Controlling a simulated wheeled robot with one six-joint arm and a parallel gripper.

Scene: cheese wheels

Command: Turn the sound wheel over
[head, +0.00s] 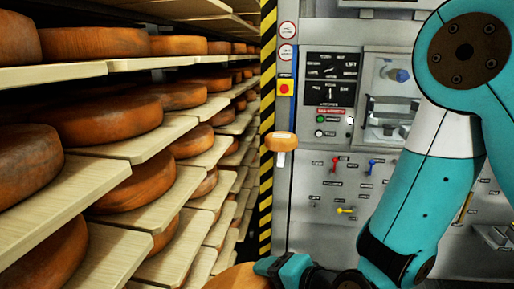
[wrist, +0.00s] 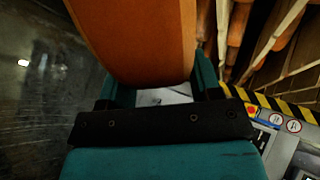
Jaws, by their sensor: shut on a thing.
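My gripper (wrist: 162,84) is shut on an orange-brown cheese wheel (wrist: 140,40), with one dark teal finger on each side of its rim. In the wrist view the wheel stands edge-on between the fingers, and its far end is cut off by the top of the picture. In the head view a pale orange part of the held wheel (head: 238,278) shows at the bottom edge, beside my gripper (head: 278,266). Most of it is out of frame there. I cannot tell which of the wheels in view is the sound one.
Wooden shelves (head: 135,150) with several cheese wheels (head: 115,125) fill the left side. A yellow-black striped post (head: 266,130) ends the rack. A grey control panel (head: 330,180) with switches stands behind. A small orange object (head: 281,142) is mounted beside the post.

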